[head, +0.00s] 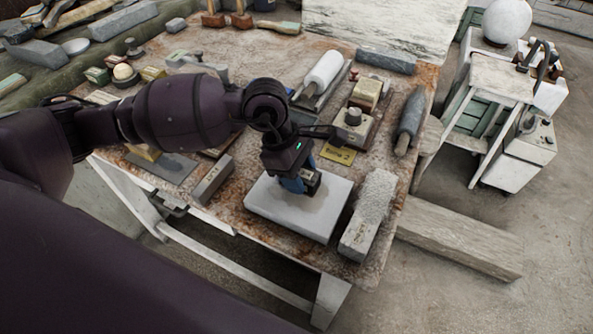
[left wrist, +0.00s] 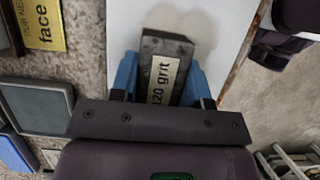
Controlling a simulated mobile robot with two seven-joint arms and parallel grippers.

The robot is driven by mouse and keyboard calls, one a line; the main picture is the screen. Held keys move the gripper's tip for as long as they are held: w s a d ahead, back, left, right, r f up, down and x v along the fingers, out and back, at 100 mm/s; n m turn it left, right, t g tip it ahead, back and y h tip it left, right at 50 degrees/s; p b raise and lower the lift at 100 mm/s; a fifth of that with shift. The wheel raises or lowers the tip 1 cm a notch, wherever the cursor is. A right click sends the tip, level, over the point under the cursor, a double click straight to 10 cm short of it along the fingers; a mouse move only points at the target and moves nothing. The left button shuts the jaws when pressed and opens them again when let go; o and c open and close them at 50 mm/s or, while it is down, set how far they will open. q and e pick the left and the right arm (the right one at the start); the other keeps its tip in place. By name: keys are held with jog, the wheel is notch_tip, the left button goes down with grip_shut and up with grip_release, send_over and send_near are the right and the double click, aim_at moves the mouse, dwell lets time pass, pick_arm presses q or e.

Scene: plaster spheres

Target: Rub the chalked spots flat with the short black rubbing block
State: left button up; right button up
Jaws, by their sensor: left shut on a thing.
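My left gripper (head: 294,187) is over the pale grey slab (head: 325,218) near the front of the workbench. In the left wrist view its blue fingers (left wrist: 161,78) are shut on a short black block (left wrist: 166,48) with a "120 grit" label. The block lies over the white slab face (left wrist: 222,28); I cannot tell whether it touches. A darker grey patch shows on the slab beside the gripper in the head view. I cannot make out chalked spots; the gripper and block hide part of the slab. My right gripper is not in view.
A long rough grey block (head: 368,212) lies just right of the slab and a smaller grey block (head: 212,180) to its left. A yellow plate (head: 338,154), a knobbed box (head: 352,124) and a white roll (head: 322,72) stand behind. The bench's front edge is close.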

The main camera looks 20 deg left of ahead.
pick_arm(q)
jog(key=shift+a, duration=0.1)
jog(key=shift+a, duration=1.1)
jog(key=shift+a, duration=0.1)
jog(key=shift+a, duration=0.95)
jog(key=shift+d, duration=2.25)
jog(key=shift+a, duration=0.15)
jog(key=shift+a, duration=2.1)
